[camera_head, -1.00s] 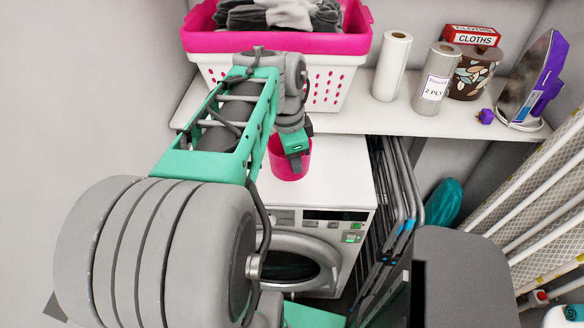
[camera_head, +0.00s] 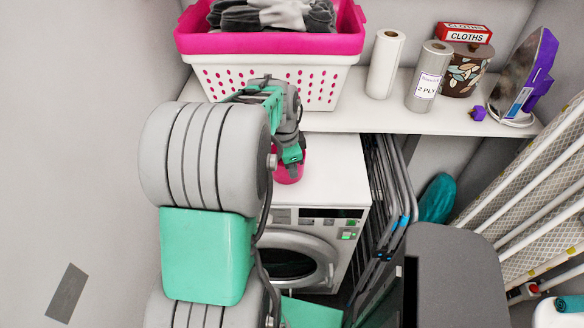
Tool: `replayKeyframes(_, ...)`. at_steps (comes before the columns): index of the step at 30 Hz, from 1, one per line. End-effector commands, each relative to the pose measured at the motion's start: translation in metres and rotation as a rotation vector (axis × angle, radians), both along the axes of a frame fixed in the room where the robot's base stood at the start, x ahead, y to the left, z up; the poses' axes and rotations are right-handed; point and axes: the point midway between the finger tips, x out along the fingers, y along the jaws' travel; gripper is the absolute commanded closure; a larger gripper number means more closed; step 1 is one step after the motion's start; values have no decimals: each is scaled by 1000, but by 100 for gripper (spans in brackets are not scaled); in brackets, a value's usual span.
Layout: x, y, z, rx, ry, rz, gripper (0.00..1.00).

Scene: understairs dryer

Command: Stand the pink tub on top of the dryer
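The pink tub (camera_head: 288,176) shows over the left part of the white dryer's top (camera_head: 330,170), upright as far as I can see. My gripper (camera_head: 292,157) is at the tub's upper part and hides most of its rim. It appears shut on the tub, though the fingertips are mostly covered. I cannot tell whether the tub's base touches the dryer top or is a little above it. The dryer's round door and control panel face forward.
A shelf (camera_head: 440,115) runs behind and above the dryer, bearing a pink-and-white laundry basket (camera_head: 270,65), paper rolls (camera_head: 428,75), a cloths box (camera_head: 463,33) and an iron (camera_head: 527,80). Folded racks (camera_head: 385,190) stand right of the dryer. The dryer top's right part is clear.

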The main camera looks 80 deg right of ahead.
Motion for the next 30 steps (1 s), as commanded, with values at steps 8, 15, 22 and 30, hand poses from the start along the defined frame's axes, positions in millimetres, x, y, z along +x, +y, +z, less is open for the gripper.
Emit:
replayKeyframes(8, 0, 0, 0, 0, 0, 0, 74)
replayKeyframes(15, 0, 0, 4, 0, 0, 0, 74)
replayKeyframes(22, 4, 3, 42, -6, -1, 2, 74)
replayKeyframes(30, 10, 12, 106, -3, -1, 1, 74)
